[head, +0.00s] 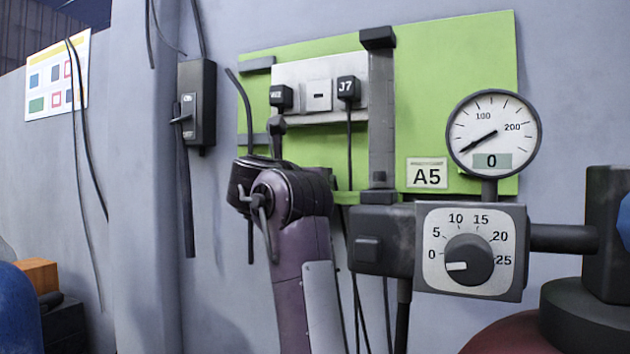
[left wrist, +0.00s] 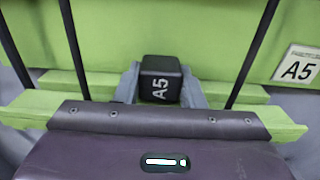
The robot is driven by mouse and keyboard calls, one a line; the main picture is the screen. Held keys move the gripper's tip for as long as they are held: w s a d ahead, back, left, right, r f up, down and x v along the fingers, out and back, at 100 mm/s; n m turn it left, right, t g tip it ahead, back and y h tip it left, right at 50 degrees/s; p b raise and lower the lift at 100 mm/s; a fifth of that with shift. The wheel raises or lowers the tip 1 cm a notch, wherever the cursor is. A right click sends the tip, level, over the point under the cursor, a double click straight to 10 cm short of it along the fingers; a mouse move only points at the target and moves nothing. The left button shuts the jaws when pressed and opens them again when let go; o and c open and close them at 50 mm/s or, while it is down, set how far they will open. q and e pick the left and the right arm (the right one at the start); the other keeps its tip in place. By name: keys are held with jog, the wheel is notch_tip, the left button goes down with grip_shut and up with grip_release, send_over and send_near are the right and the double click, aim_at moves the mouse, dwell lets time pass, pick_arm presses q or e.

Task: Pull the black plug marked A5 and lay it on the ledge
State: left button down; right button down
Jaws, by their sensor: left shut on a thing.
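The black plug (left wrist: 160,79) marked A5 is held between the two grey fingers of my left gripper (left wrist: 162,92) in the left wrist view. The gripper is shut on it, and the lettering lies sideways. A green ledge (left wrist: 62,83) of stepped strips runs behind and below it, and I cannot tell whether the plug touches it. In the head view my purple left arm (head: 303,250) rises in front of the lower green panel, and the held plug cannot be made out there. A label plate A5 (head: 427,173) is right of the arm. My right gripper is not in view.
A grey socket plate (head: 319,72) carries a black J7 plug (head: 348,88) and another plug (head: 281,97) with unclear lettering. Cables hang near my arm. A round gauge (head: 494,135) and a dial box (head: 470,251) stand at right. A black switch box (head: 197,103) is at left.

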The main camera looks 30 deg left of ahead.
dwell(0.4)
pick_arm(q)
jog(key=shift+c, duration=0.2)
grip_release()
dwell(0.3)
jog(key=shift+s, duration=0.15)
dwell(0.5)
jog(key=shift+s+r+p, duration=0.1)
jog(key=shift+s+p, duration=0.5)
jog(key=shift+s, duration=0.65)
jog(key=s+p, duration=0.8)
jog(key=shift+s+d+r, duration=0.15)
jog(key=shift+d, duration=0.15)
dwell(0.6)
